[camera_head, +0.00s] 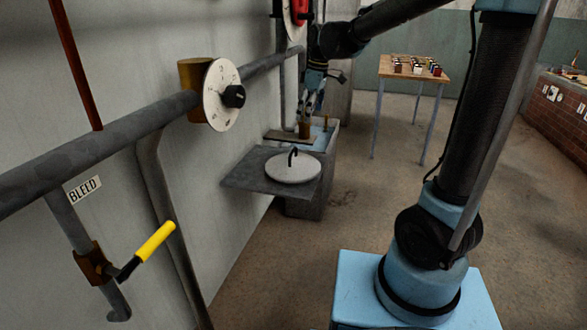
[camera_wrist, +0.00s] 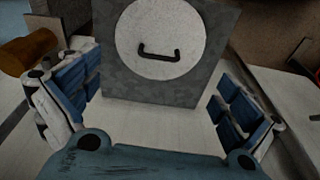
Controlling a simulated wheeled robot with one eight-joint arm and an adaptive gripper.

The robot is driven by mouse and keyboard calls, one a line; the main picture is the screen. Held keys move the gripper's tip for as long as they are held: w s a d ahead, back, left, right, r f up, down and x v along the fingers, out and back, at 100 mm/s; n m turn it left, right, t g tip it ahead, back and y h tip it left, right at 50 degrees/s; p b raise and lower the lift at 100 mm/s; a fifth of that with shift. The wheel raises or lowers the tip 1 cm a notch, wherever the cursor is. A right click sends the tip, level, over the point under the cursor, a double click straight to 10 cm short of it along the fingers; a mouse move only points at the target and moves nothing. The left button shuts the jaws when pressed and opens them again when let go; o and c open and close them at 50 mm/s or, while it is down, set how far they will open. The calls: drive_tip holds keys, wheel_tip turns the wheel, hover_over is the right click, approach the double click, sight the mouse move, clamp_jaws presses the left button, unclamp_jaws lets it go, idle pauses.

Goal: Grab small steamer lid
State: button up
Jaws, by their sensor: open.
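The small steamer lid (camera_head: 297,174) is a pale grey round disc with a dark upright handle (camera_head: 293,154). It lies flat on a dark grey square plate (camera_head: 243,176) by the wall. In the wrist view the lid (camera_wrist: 140,27) and its dark bar handle (camera_wrist: 158,53) show at the top, on the same grey plate (camera_wrist: 118,85). My gripper (camera_wrist: 155,108) is open, its two blue fingers spread left and right with nothing between them. In the head view my gripper (camera_head: 312,98) hangs beyond the plate, apart from the lid.
A pipe (camera_head: 130,128) with a white dial (camera_head: 221,95) runs along the left wall. A yellow-handled valve (camera_head: 155,241) is below it. A wooden table (camera_head: 400,61) with small items stands farther back; the floor between is clear.

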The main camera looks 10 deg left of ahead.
drive_tip(key=a, duration=0.3)
approach(294, 150)
drive_tip(key=shift+n, duration=0.4)
drive_tip(key=f, duration=0.7)
drive_tip(key=shift+a, duration=0.35)
drive_tip(key=shift+a+f, duration=0.2)
drive_tip(key=shift+f, duration=0.65)
drive_tip(key=shift+a+f, duration=0.2)
drive_tip(key=shift+f, duration=0.65)
drive_tip(key=shift+a+f, duration=0.2)
drive_tip(key=shift+f, duration=0.65)
drive_tip(key=c, duration=1.6)
